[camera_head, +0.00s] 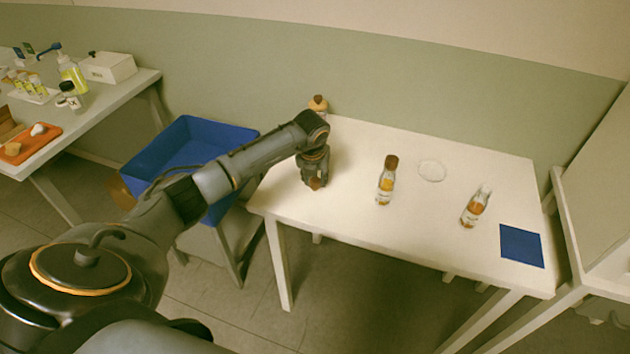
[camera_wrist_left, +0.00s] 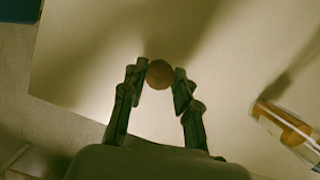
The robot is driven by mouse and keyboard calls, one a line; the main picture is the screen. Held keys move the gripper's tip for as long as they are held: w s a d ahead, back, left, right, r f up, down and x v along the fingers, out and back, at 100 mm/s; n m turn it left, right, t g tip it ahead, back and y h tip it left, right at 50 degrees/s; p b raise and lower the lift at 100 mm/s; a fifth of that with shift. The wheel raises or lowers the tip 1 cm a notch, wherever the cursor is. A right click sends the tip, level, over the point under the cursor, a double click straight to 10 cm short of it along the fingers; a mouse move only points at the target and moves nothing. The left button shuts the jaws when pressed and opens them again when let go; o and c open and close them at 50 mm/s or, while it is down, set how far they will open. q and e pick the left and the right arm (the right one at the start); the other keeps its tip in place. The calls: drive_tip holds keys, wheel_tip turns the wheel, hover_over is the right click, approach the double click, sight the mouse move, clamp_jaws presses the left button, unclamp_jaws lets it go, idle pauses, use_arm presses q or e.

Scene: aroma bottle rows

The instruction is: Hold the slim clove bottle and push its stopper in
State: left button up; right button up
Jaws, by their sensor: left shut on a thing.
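My left gripper (camera_head: 316,183) is low over the left part of the white table. In the left wrist view its fingers (camera_wrist_left: 160,80) are shut on a small round brown piece (camera_wrist_left: 160,74), which looks like a stopper; no bottle shows below it. A bottle with a tall brown stopper (camera_head: 387,180) stands to the right of the gripper. Another brown-topped bottle (camera_head: 318,105) is partly hidden behind my left arm. I cannot read which is the clove one. My right gripper is not in view.
A clear round dish (camera_head: 432,170) lies between the two right bottles. A blue square mat (camera_head: 521,246) is at the table's right end. A blue crate (camera_head: 180,142) stands left of the white table (camera_head: 340,215). A side table on the left holds several items.

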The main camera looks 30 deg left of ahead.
use_arm(q)
drive_tip(key=shift+r, duration=0.5)
drive_tip(key=s+d+r+b, duration=0.3)
drive_tip(key=s+d+r, duration=0.2)
drive_tip(key=s+r, duration=0.6)
drive_tip(key=shift+s+r+b, duration=0.25)
drive_tip(key=shift+s+b, duration=0.15)
drive_tip(key=shift+s, duration=0.7)
